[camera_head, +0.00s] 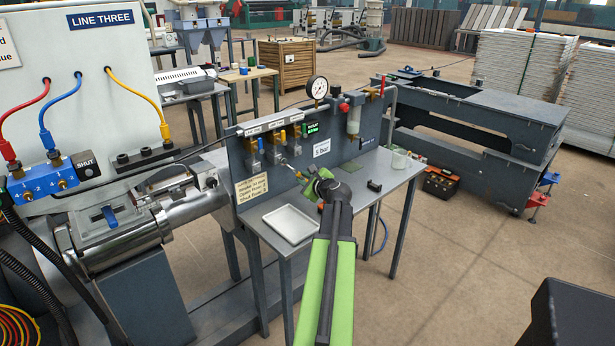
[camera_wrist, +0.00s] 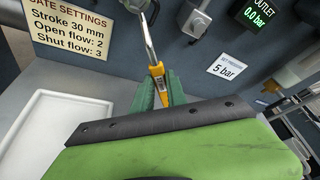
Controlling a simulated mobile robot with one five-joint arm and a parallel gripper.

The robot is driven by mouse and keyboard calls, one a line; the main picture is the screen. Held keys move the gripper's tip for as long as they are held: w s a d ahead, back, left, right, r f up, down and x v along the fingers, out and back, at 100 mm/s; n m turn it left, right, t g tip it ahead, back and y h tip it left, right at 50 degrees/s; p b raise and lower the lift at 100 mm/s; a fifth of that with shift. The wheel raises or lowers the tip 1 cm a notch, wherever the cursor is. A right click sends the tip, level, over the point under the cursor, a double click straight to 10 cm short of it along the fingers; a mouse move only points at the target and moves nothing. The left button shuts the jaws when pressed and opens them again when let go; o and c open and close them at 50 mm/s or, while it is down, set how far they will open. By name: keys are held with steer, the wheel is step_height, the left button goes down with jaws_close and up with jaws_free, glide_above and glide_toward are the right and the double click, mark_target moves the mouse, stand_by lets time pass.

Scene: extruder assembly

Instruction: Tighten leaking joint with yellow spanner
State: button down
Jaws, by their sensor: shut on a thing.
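My gripper (camera_head: 313,182) is in front of the upright dark panel (camera_head: 350,143) above the grey bench. In the wrist view its green fingers (camera_wrist: 159,95) are shut on the yellow handle of a spanner (camera_wrist: 158,83). The spanner's silver shaft points up and away toward the panel, and its far end meets a dark fitting (camera_wrist: 136,5) at the top edge. I cannot tell whether they touch. In the head view the spanner tip (camera_head: 291,169) shows small beside the panel's row of fittings. No leak can be made out, nor which joint it is.
A white tray (camera_head: 291,223) lies on the bench (camera_head: 345,207) below my gripper. The outlet display (camera_wrist: 258,12) reads 0.0 bar; a label (camera_wrist: 228,68) says 5 bar. A gauge (camera_head: 317,88) tops the panel.

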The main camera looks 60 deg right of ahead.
steer(key=shift+s, duration=0.1)
steer(key=shift+s+a, duration=0.3)
steer(key=shift+s, duration=0.45)
steer(key=shift+s+a, duration=0.25)
steer(key=shift+s, duration=0.45)
steer(key=shift+s+a, duration=0.3)
steer(key=shift+s, duration=0.45)
